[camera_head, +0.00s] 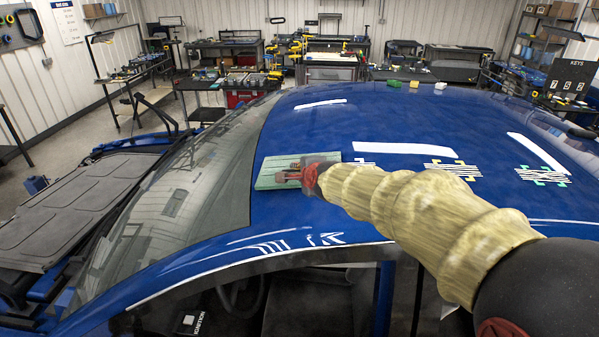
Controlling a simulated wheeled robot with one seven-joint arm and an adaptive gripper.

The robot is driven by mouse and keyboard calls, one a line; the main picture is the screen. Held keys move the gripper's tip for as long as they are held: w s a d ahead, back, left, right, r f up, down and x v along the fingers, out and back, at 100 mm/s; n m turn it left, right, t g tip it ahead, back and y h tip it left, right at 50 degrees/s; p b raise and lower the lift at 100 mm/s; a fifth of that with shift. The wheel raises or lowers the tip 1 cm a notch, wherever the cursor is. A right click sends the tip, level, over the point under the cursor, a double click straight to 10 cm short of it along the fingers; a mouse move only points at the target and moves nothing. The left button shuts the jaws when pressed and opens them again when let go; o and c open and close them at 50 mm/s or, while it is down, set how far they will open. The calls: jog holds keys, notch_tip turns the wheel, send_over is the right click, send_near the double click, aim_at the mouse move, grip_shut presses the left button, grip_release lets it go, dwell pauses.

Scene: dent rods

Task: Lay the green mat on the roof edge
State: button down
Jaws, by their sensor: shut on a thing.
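The green mat (268,180) is a pale green rectangle at the front left part of the blue car roof (330,125), close to the windshield's top edge. My gripper (290,174), with red and dark parts, is over the mat's middle and shut on it. The fingertips are small and partly hidden by the mat and the wrist. The mat looks flat and at or just above the roof; I cannot tell whether it touches. The near roof edge (230,255) runs below it, above the open side window.
Striped markers with yellow (452,169) and green (541,176) corners lie on the roof to the right. The windshield (185,190) slopes down left. Workbenches (330,65) stand behind the car. Mid-roof is mostly clear.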

jog(key=shift+f+b, duration=0.3)
jog(key=shift+b, duration=0.1)
jog(key=c, duration=1.8)
grip_release()
